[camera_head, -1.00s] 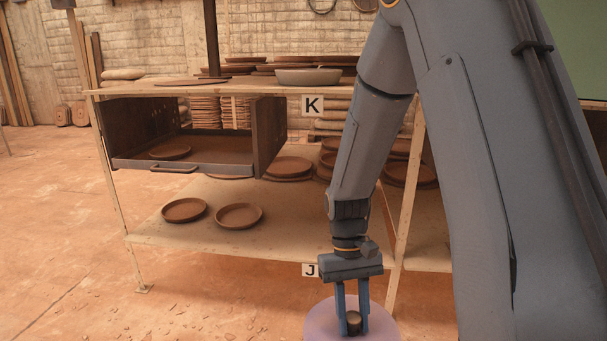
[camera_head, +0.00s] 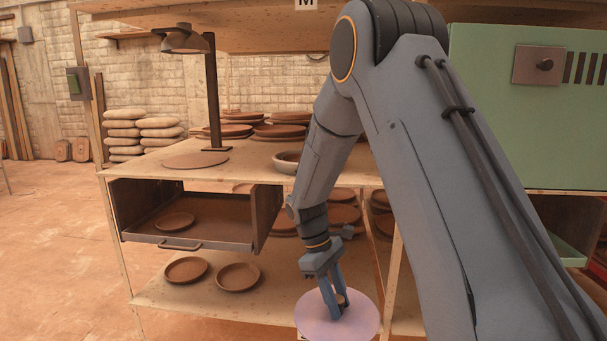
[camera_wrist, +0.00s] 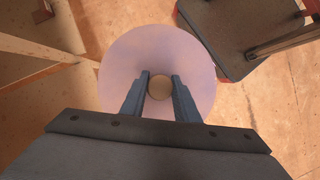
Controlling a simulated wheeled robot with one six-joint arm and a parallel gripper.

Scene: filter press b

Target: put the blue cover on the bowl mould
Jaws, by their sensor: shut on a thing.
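My gripper (camera_head: 338,298) is shut on the round knob of a pale lilac-blue disc, the blue cover (camera_head: 317,318). It holds the cover low in front of the shelf unit, tilted in the head view. In the wrist view the cover (camera_wrist: 155,45) spreads out beyond both fingers, with the tan knob between the fingertips (camera_wrist: 160,88). A shallow grey-brown bowl (camera_head: 287,162), which looks like the bowl mould, stands on the middle shelf, left of my arm. Its right side is partly hidden by my arm. It looks open on top, and the cover is well apart from it.
An upright lamp (camera_head: 211,95) stands on the middle shelf beside a flat round slab (camera_head: 195,160) and stacked clay plates. An open drawer (camera_head: 190,232) juts out below, holding a plate. Two plates lie on the lower shelf. A green cabinet (camera_head: 530,110) stands right; an upper shelf overhangs.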

